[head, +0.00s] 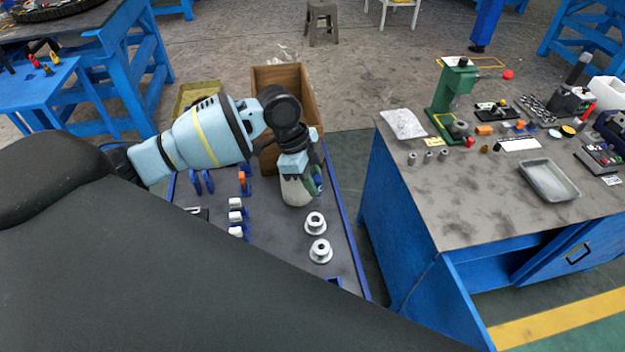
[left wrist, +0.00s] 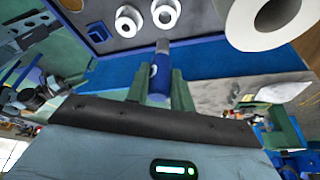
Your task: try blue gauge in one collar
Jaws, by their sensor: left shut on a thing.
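My left gripper (head: 316,180) is above the far right part of the dark, blue-edged tray (head: 346,236). In the left wrist view its green fingers are shut on the blue gauge (left wrist: 159,83), whose grey tip points away from the camera. Two white flanged collars (head: 315,223) (head: 320,250) stand on the tray, nearer than the gripper. They also show in the left wrist view (left wrist: 128,21) (left wrist: 166,13), apart from the gauge tip. A large pale ring (left wrist: 238,22) shows close to the wrist camera; I cannot tell which part it is. My right gripper is out of view.
White pieces in blue holders (head: 236,216) stand left of the collars. A brown open box (head: 287,78) stands behind the arm. A blue bench (head: 470,222) with a green press (head: 449,92), small parts and a grey tray (head: 549,181) is to the right, across a gap.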

